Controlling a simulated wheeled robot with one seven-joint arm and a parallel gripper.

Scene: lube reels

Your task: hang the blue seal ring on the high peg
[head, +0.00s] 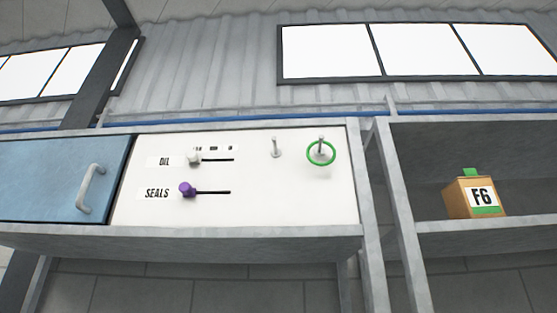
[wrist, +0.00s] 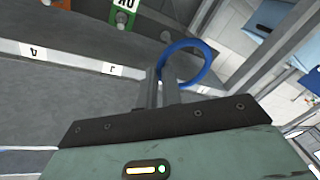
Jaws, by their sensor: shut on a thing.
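The blue seal ring (wrist: 208,62) is held at the fingertips of my gripper (wrist: 160,80) in the wrist view. The fingers are shut on its near left edge, and the ring sticks out beyond them. Neither shows in the head view. In the head view a white panel carries two pegs. The left peg (head: 276,148) is bare. The right peg (head: 321,141) has a green ring (head: 309,157) hanging on it. I cannot tell for sure which is the high peg.
Left of the pegs are a white slider knob (head: 194,158) marked OIL and a purple knob (head: 187,189) marked SEALS. A blue door (head: 45,180) is farther left. A box marked F6 (head: 480,197) stands on the right shelf. A green part (wrist: 122,18) is beyond the gripper.

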